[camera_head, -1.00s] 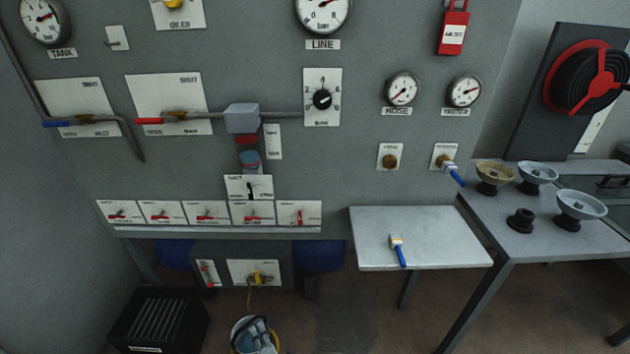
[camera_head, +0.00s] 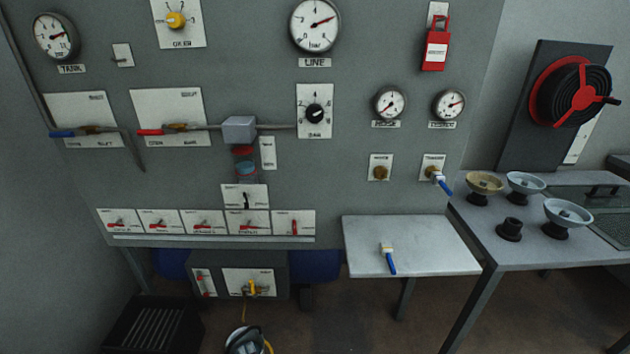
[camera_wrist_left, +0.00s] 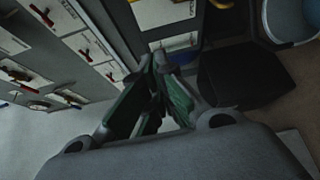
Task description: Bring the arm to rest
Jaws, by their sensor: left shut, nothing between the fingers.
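My left gripper (camera_wrist_left: 160,62) shows in the left wrist view, with its dark green-grey fingers drawn together and nothing between them. It is in free space, apart from the panel. White plates with red levers lie to its left in that view, and a black box (camera_wrist_left: 240,78) lies beyond it to the right. I cannot make out either gripper clearly in the head view. My right gripper is not in view.
The grey wall panel (camera_head: 350,190) carries gauges, valves and a row of red levers. A black vented box (camera_head: 155,322) and a bucket (camera_head: 245,342) stand on the floor.

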